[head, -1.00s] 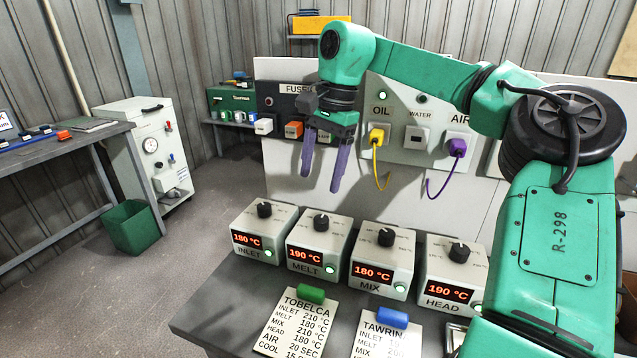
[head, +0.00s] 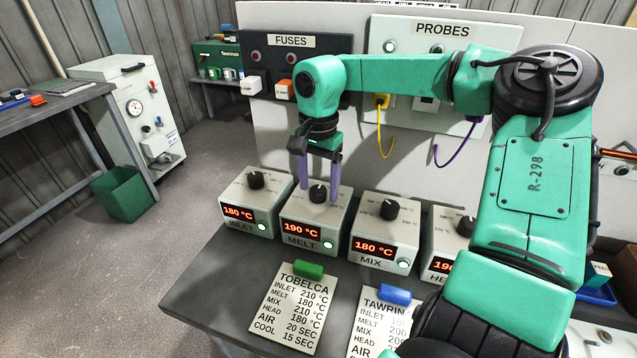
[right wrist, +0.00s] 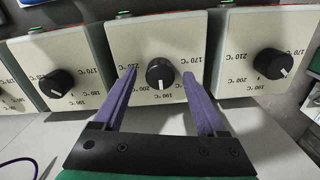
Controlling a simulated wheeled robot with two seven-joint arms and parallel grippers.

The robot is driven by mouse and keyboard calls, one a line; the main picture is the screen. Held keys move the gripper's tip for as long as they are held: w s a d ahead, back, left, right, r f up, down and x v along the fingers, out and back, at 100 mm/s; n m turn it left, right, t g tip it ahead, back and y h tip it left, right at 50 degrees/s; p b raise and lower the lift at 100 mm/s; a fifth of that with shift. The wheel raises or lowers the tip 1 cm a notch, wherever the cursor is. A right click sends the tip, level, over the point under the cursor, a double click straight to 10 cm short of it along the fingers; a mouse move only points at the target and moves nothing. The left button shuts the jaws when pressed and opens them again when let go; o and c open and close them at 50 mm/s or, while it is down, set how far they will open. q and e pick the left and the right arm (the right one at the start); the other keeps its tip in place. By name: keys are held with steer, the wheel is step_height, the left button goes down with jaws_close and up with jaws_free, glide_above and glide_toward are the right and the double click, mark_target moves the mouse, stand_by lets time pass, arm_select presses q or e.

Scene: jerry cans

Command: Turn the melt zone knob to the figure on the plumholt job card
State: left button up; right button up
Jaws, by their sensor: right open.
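The melt zone box (head: 312,222) stands second from left in the row and reads 190 °C. Its dark round knob (head: 318,193) is on the sloped top. In the right wrist view the knob (right wrist: 160,74) has its white pointer toward the 190 mark. My right gripper (head: 319,194) is open, its purple fingers pointing down at the knob. In the right wrist view the fingertips (right wrist: 159,73) are on either side of the knob with gaps. No card named Plumholt shows; the readable cards are Tobelca (head: 292,310) and Tawrin (head: 383,325), partly cut off. My left gripper is not in view.
The inlet box (head: 240,213) stands left of the melt box and the mix box (head: 375,247) right of it. The head box (head: 440,262) is partly behind my right arm. A probe panel (head: 470,75) with hanging leads stands behind.

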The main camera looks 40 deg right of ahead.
steer(key=shift+f, duration=0.15)
jaws_close()
steer(key=shift+m, duration=0.4)
steer(key=m, duration=0.3)
steer(key=shift+w+m+b, duration=0.1)
steer(key=shift+m+b, duration=0.2)
steer(key=shift+m, duration=0.1)
steer(key=m, duration=0.5)
steer(key=shift+b, duration=0.35)
steer(key=m, duration=0.6)
steer(key=shift+b, duration=0.4)
steer(key=m, duration=0.4)
steer(key=shift+r+b, duration=0.2)
steer(key=shift+b, duration=0.1)
steer(key=shift+m, duration=0.3)
